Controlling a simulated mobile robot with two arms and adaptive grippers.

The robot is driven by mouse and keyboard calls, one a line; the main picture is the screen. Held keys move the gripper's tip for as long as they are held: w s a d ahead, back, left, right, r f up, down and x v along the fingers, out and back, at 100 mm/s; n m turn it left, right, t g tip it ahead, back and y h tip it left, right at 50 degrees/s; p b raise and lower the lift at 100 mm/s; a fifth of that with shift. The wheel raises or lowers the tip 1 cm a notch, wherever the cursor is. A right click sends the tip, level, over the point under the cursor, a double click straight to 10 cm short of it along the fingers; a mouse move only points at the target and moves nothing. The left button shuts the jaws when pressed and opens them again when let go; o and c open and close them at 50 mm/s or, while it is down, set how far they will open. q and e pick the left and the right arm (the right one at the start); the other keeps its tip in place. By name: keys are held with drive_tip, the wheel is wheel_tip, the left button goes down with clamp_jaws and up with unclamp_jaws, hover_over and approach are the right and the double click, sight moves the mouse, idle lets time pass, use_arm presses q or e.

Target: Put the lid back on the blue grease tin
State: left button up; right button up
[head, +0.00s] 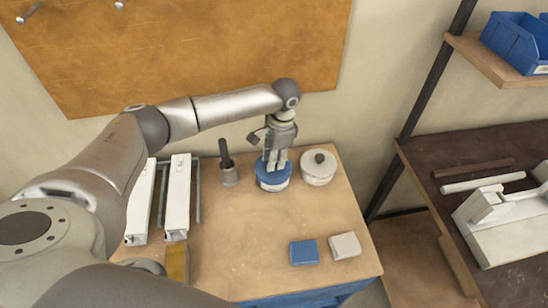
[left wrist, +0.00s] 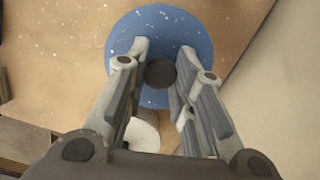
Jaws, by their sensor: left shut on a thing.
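The blue lid (head: 264,177) is a round disc with a dark knob, under my left gripper (head: 274,166) in the head view. A pale tin body (head: 273,187) shows below the lid's blue edge. The lid lies over it, but I cannot tell if it is fully seated. In the left wrist view the blue disc (left wrist: 180,30) has its dark knob (left wrist: 160,73) between the fingertips of my left gripper (left wrist: 160,72), which is shut on the knob. My right gripper is in neither view.
A cream tin (head: 316,175) with a dark knob stands close on the right. A grey cup (head: 229,177) with a dark handle in it stands left. White profiles (head: 177,200) lie farther left. A blue block (head: 304,252) and a pale block (head: 345,245) lie in front. The bench middle is clear.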

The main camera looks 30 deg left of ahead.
use_arm(q)
drive_tip(key=shift+p, duration=0.45)
idle(0.4)
drive_tip(key=o, duration=1)
drive_tip(key=o, duration=0.5)
drive_tip(key=shift+r, duration=0.1)
wheel_tip(320, 180, up, 7)
drive_tip(key=p, duration=0.8)
